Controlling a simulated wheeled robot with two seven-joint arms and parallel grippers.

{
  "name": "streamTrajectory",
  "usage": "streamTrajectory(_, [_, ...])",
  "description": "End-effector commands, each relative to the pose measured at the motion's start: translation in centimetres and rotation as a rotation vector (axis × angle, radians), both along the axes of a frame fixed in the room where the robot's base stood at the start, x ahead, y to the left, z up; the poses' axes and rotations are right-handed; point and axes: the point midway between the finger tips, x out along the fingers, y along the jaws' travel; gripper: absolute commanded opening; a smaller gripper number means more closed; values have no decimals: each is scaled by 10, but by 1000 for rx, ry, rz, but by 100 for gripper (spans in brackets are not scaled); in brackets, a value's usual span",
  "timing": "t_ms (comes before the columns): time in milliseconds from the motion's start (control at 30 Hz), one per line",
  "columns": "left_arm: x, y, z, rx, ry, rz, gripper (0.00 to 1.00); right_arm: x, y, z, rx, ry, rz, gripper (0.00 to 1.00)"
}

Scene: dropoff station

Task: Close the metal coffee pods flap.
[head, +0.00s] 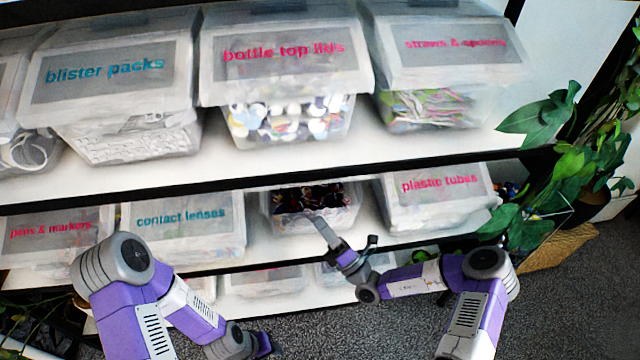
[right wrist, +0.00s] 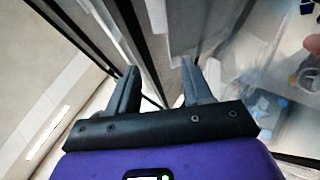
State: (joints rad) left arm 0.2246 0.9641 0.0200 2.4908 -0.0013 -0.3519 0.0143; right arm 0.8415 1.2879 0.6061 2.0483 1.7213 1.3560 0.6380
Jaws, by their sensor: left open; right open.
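A clear bin (head: 312,222) on the middle shelf stands between the contact lenses and plastic tubes bins. Its front is open and dark, colourful small pieces show inside. No label is readable on it, and its flap cannot be made out clearly. My right gripper (head: 346,238) is open and empty just in front of this bin's lower right part; one finger overlaps the bin in the picture, and contact cannot be told. The right wrist view shows its two fingers apart (right wrist: 160,88). My left gripper (head: 264,344) is low, near the bottom edge, away from the bin.
The contact lenses bin (head: 183,222) and plastic tubes bin (head: 440,195) flank the open bin with their flaps down. The upper shelf (head: 250,165) juts out above. A leafy plant (head: 560,150) stands at the right. Free grey floor (head: 570,300) lies at lower right.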

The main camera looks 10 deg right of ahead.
Motion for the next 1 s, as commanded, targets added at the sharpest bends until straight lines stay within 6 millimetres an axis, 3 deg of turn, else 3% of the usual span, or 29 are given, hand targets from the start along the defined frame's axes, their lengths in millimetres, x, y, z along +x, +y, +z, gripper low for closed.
streamTrajectory(67, [0,0,6,0,0,0,43,11,-22,10,75,14,-69,50])
streamTrajectory(167, [0,0,7,0,0,1,43,20,-32,16,117,21,-106,50])
streamTrajectory(633, [0,0,13,0,0,1,43,66,-8,53,117,20,-107,50])
streamTrajectory(1000, [0,0,13,0,0,0,43,71,-5,57,116,21,-106,50])
